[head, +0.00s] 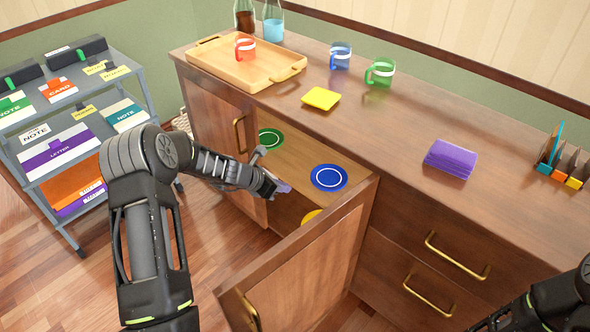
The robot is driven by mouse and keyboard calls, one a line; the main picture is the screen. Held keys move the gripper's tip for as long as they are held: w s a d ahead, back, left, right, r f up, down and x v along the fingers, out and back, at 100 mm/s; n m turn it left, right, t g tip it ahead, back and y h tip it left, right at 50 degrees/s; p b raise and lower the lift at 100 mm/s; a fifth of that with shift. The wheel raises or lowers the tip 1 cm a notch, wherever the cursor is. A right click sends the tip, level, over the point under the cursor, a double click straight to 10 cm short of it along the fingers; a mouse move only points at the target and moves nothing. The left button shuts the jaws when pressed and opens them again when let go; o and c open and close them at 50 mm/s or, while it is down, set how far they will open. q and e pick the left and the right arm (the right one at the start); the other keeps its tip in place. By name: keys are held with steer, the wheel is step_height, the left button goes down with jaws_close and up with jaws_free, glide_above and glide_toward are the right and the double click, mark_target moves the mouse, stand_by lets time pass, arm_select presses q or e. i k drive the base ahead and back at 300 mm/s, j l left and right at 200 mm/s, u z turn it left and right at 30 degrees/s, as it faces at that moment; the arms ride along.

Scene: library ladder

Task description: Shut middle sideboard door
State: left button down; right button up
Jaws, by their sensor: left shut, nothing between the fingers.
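The wooden sideboard (400,170) runs across the right of the head view. Its middle door (318,258) stands open, swung out toward me, with a brass handle (250,312) at its near edge. Inside the open compartment are a green disc (270,138), a blue disc (329,177) and part of a yellow disc (311,215). My left gripper (283,188) is shut and empty, at the front of the open compartment, on the inner side of the door and apart from it. My right arm shows only in part at the lower right; its gripper is outside the picture.
A left door (215,130) with a brass handle looks closed. Drawers (430,265) lie to the right. A grey cart (75,140) stands at the left.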

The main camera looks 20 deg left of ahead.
mark_target(293, 286)
steer(key=k+j, duration=0.75)
steer(key=k, duration=0.1)
